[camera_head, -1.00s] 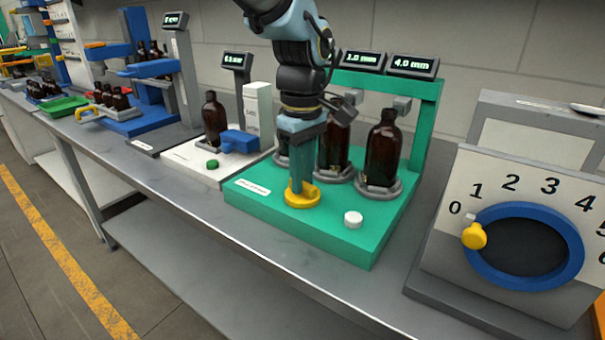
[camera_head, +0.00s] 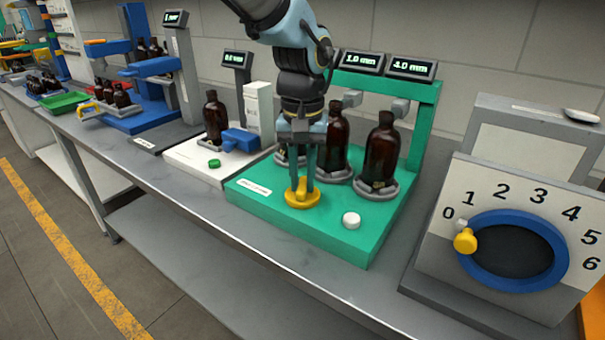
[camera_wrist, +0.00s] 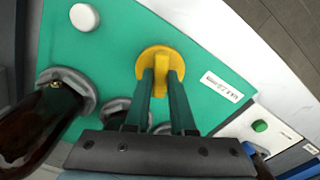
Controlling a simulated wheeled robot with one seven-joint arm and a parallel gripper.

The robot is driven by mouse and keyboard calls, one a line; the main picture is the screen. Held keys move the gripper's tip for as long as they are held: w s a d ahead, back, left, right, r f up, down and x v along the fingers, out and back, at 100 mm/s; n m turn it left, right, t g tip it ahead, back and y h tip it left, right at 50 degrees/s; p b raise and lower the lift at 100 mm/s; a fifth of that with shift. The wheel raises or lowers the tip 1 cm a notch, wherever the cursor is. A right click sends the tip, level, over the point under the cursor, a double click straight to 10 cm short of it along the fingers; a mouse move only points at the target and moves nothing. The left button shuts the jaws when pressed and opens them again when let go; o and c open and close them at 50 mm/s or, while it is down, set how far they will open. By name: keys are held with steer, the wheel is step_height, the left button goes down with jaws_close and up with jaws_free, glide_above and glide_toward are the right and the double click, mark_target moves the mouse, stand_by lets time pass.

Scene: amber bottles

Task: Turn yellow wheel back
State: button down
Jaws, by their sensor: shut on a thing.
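The yellow wheel (camera_head: 302,198) sits flat on the front of the green base (camera_head: 330,238). It also shows in the wrist view (camera_wrist: 161,54) as a round disc with a raised bar across it. My gripper (camera_head: 303,184) points down onto it, and its two green fingers are shut on the raised bar, as the wrist view (camera_wrist: 161,88) shows. Amber bottles (camera_head: 381,155) (camera_head: 335,140) stand on grey round holders behind the wheel. Another holder behind my gripper is mostly hidden. Two displays above read 1.0 mm (camera_head: 362,62) and 4.0 mm (camera_head: 411,68).
A white button (camera_head: 351,220) is on the green base, right of the wheel. A dial box with a blue ring (camera_head: 471,272) and yellow knob (camera_head: 466,241) stands at right. A white station with a bottle (camera_head: 215,118) is at left. Bare bench lies in front.

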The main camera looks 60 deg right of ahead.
steer(key=m+p, duration=0.1)
steer(key=m, duration=0.5)
steer(key=shift+r+p, duration=0.1)
steer(key=shift+p, duration=0.3)
steer(key=m+p, duration=0.2)
steer(key=m, duration=0.3)
steer(key=shift+m, duration=0.4)
steer(key=m+p, duration=0.2)
steer(key=m, duration=0.3)
steer(key=shift+m, duration=0.3)
steer(key=m+p, duration=0.2)
steer(key=m, duration=0.3)
steer(key=shift+m+p, duration=0.4)
steer(key=c, duration=0.8)
jaws_free()
steer(key=shift+o, duration=0.2)
